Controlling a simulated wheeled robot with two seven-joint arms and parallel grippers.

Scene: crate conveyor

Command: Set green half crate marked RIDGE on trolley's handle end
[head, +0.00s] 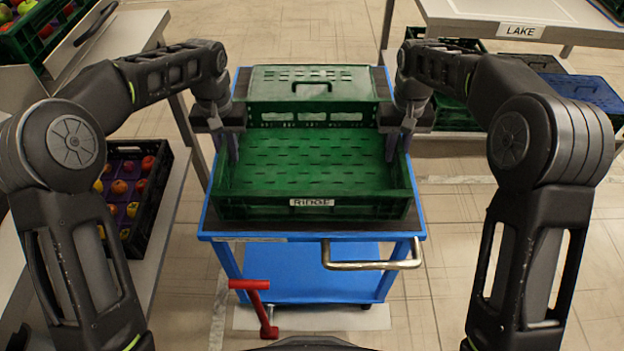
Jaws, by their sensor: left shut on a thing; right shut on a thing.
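The green half crate marked RIDGE (312,212) is empty, with its white label facing me. It is over the near, handle end of the blue trolley (418,226) and looks level; I cannot tell whether it touches the deck. My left gripper (233,150) is shut on its left wall, and my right gripper (391,148) is shut on its right wall. The trolley's metal handle (372,264) sticks out at the near right. Behind the RIDGE crate, another green crate with a lid (315,82) occupies the trolley's far end.
A black crate of fruit (157,205) stands on a shelf at the left. A red lever (264,305) sticks up by the trolley's near left. A table labelled LAKE (520,31) stands at the back right, with crates below, one blue-lidded (585,92). Floor on the right is clear.

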